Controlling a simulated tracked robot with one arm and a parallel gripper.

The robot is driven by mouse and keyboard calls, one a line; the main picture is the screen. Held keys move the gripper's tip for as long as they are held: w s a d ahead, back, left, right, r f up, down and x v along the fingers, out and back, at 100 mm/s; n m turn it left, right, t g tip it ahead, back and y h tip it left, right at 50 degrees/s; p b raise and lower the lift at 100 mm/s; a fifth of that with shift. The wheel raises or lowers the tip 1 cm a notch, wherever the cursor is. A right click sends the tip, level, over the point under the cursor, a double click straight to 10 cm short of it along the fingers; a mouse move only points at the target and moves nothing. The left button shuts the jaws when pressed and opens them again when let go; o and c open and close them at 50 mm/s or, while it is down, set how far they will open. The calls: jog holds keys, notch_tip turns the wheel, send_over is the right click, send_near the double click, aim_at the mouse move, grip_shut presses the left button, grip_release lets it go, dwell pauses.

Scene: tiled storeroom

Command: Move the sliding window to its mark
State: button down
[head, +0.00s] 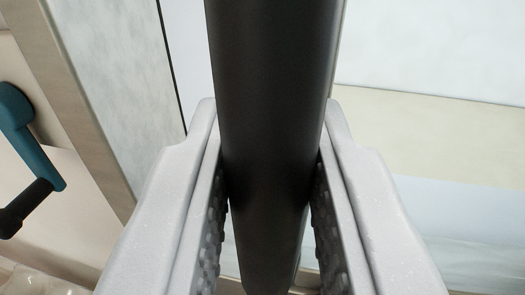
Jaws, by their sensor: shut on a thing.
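My gripper (268,190) has its two pale grey fingers on either side of a thick black upright bar (272,90), shut on it. The bar looks like the handle of the sliding window; its top end is out of the picture. Behind it, pale window panes show, one at the left (115,75) and one at the right (430,50). A thin dark vertical line runs just left of the bar. The mark is not visible in this view.
A beige frame post (65,100) slants down the left side. A teal crank handle (30,140) with a black grip hangs at the far left. A cream ledge or rail (440,140) runs across the right. Something pale and wrinkled lies at the bottom left corner.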

jog(key=shift+d+r, duration=0.1)
jog(key=shift+d, duration=0.1)
jog(key=c, duration=1.3)
grip_release()
jog(key=shift+c, duration=0.2)
jog(key=shift+s, duration=0.1)
jog(key=shift+s+a, duration=0.1)
jog(key=shift+s, duration=0.15)
jog(key=s, duration=1.3)
